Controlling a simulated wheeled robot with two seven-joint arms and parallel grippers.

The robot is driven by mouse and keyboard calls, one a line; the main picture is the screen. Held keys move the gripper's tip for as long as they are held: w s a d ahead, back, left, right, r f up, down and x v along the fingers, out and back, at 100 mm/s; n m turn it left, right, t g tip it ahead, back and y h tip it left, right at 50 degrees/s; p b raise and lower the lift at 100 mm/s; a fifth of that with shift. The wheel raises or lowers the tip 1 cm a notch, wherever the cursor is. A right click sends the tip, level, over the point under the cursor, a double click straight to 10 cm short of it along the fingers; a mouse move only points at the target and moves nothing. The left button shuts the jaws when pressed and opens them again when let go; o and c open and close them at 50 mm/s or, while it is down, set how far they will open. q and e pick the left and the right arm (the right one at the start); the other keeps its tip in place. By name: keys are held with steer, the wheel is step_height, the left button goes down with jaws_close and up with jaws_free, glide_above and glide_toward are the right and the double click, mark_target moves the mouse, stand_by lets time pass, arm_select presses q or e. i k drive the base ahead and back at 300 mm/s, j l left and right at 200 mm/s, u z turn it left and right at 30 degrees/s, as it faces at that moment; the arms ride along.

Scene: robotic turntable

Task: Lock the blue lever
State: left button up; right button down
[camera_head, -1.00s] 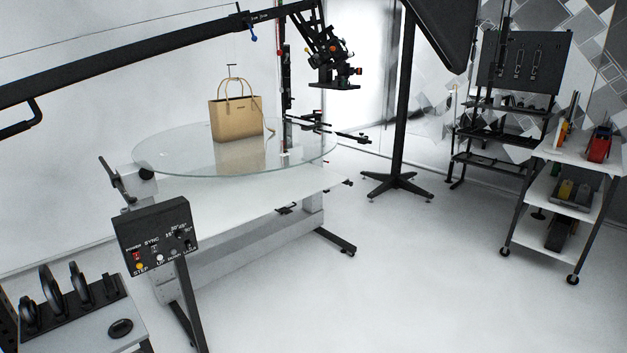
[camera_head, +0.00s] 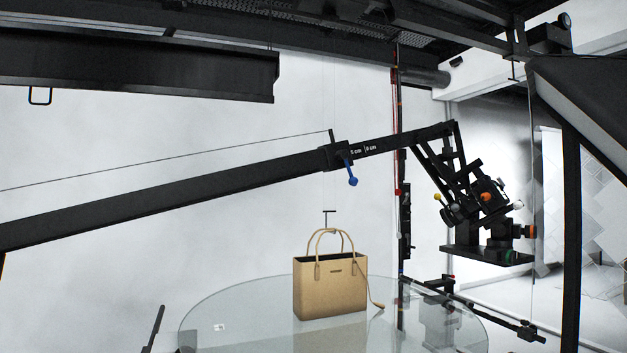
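The blue lever (camera_head: 351,175) hangs from a black clamp (camera_head: 336,153) on the long black boom (camera_head: 180,202), tilted slightly with its blue ball end low. White "5 cm" and "9 cm" markings show on the boom just right of the clamp. From here I cannot tell whether the lever is locked. Neither of my grippers is in view.
A tan handbag (camera_head: 328,288) stands on the round glass turntable (camera_head: 232,311) below the boom. A jointed black camera mount (camera_head: 470,195) hangs at the boom's right end. A vertical post (camera_head: 404,215) with a red cord stands behind. A black softbox (camera_head: 590,100) fills the upper right.

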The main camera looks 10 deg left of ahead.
mark_target(343, 154)
steer(key=i+j+u, duration=0.1)
steer(key=i+u, duration=0.3)
steer(key=i+l+u, duration=0.1)
steer(key=i+u, duration=0.35)
steer(key=i, duration=0.15)
